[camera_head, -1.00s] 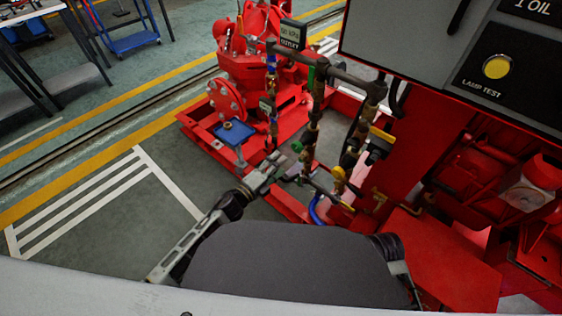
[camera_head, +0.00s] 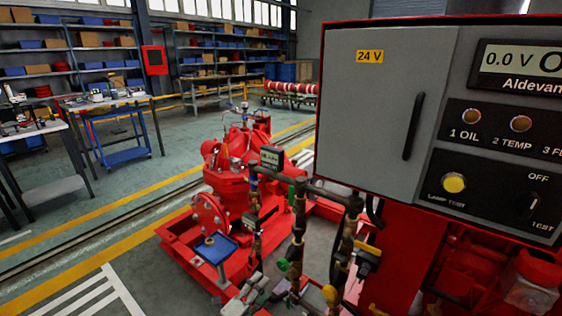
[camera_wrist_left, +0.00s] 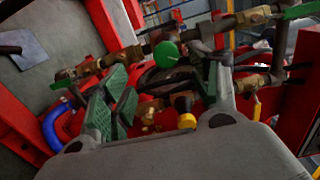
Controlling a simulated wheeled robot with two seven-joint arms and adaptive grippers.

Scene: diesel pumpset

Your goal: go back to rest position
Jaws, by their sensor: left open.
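My left gripper (camera_head: 258,293) shows at the bottom edge of the head view, in front of the pumpset's brass and dark pipework (camera_head: 298,235). In the left wrist view the same gripper (camera_wrist_left: 165,100) is open, with green pads on its fingers and nothing seen held between them. Pipes, a green round knob (camera_wrist_left: 167,54) and a yellow knob (camera_wrist_left: 186,121) lie beyond and between the fingers. I cannot tell whether the fingers touch any pipe. My right gripper is in neither view now.
The grey control panel (camera_head: 385,110) on its red frame fills the right side. Worktables (camera_head: 105,100) and shelves stand behind. The floor at left is clear.

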